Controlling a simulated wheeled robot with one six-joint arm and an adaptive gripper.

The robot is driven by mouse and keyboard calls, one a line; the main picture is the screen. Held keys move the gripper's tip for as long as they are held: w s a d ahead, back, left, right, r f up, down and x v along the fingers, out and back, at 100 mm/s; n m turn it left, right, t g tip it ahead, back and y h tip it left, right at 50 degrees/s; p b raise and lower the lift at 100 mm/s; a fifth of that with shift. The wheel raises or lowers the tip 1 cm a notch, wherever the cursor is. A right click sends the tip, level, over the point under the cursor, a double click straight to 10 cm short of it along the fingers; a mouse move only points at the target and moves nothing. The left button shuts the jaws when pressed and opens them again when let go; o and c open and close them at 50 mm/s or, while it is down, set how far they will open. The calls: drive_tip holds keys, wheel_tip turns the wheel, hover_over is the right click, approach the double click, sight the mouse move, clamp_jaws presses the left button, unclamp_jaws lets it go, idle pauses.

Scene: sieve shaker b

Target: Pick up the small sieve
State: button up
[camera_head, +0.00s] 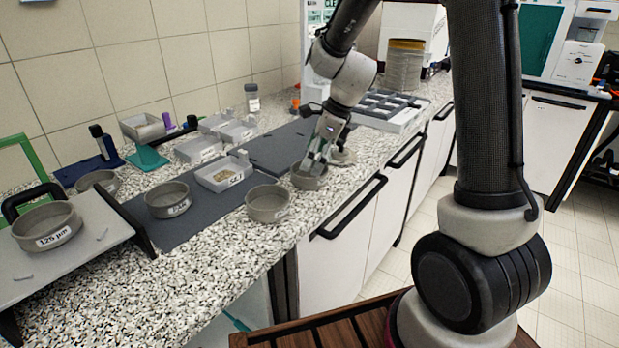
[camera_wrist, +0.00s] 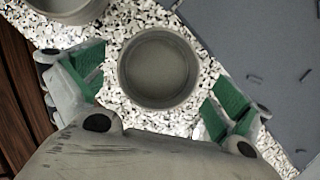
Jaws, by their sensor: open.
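A small round grey sieve (camera_head: 310,180) stands on the speckled counter near its front edge. In the wrist view this sieve (camera_wrist: 158,68) is seen from above, with an empty-looking grey inside. My gripper (camera_head: 317,160) is right over it, pointing down. In the wrist view my gripper (camera_wrist: 157,90) is open, with one green-padded finger on each side of the sieve. Counter shows between the sieve and both pads, so neither seems to touch it. In the head view the fingers hide part of the rim.
Another grey sieve (camera_head: 268,205) stands close by on the left; it also shows in the wrist view (camera_wrist: 66,8). A labelled sieve (camera_head: 167,200) and a white tray (camera_head: 222,174) sit on the dark mat (camera_head: 190,228). A 125 µm sieve (camera_head: 47,227) is far left.

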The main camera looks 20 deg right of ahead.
sight(310, 175)
drive_tip(key=x, duration=0.3)
drive_tip(key=shift+f, duration=0.35)
drive_tip(key=shift+c, duration=0.2)
drive_tip(key=c, duration=0.8)
